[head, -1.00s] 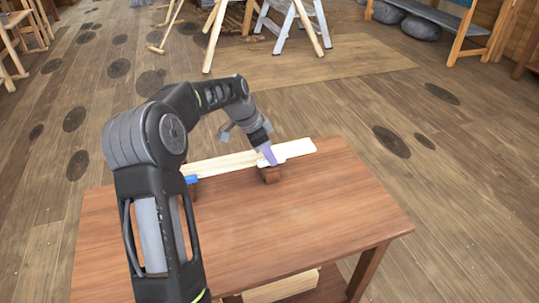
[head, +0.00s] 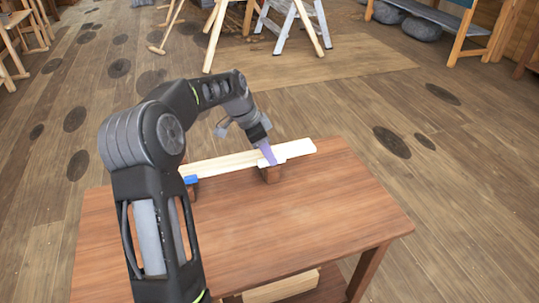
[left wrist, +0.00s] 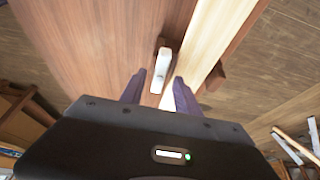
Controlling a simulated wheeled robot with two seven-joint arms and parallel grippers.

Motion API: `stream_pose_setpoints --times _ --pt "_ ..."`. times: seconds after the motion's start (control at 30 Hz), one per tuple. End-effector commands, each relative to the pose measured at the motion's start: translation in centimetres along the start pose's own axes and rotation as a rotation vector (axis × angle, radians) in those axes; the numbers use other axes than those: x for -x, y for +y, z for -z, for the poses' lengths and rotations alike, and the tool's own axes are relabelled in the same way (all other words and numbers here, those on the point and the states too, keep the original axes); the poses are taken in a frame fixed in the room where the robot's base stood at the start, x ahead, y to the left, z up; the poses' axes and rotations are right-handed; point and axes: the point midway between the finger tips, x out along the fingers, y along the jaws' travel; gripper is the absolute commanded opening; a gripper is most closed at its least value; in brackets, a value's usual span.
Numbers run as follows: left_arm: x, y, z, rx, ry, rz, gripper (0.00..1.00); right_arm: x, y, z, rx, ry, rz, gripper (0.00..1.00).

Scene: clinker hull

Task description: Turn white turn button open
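The white turn button (left wrist: 161,72) is a small elongated piece by a brown block (left wrist: 160,43) in the left wrist view. In the head view the button (head: 277,160) shows partly beside my fingers, next to a pale plank (head: 222,165). My left gripper (left wrist: 160,92) is open, its purple fingers apart, one on each side of the button's near end. I cannot tell whether either finger touches it. In the head view the left gripper (head: 267,154) points down at the brown block (head: 271,175). My right gripper is not in view.
The pale plank lies along the far edge of a brown wooden table (head: 290,220). A blue piece (head: 191,180) sits by the plank to the left, close to my arm. The table's front and right are clear. Trestles and a ladder (head: 302,25) stand far behind.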

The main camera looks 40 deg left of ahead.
Motion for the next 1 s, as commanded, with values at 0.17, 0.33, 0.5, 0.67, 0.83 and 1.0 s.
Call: stream_pose_setpoints --times 0.17,0.33,0.5,0.67,0.83,1.0 --pt "3.1 -0.1 0.0 0.0 0.001 0.004 0.38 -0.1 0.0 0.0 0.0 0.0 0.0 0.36" --pt "5.5 -0.1 0.0 0.0 0.001 0.002 0.38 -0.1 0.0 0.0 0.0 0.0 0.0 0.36" --pt "6.3 0.0 0.0 0.0 0.0 0.001 0.38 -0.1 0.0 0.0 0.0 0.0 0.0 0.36" --pt "6.3 0.0 0.0 0.0 0.0 0.0 0.38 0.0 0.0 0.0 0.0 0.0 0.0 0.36" --pt "6.3 0.0 0.0 0.0 0.0 0.0 0.38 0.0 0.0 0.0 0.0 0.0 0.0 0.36" --pt "6.3 0.0 0.0 0.0 0.0 0.0 0.38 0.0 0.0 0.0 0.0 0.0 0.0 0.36"
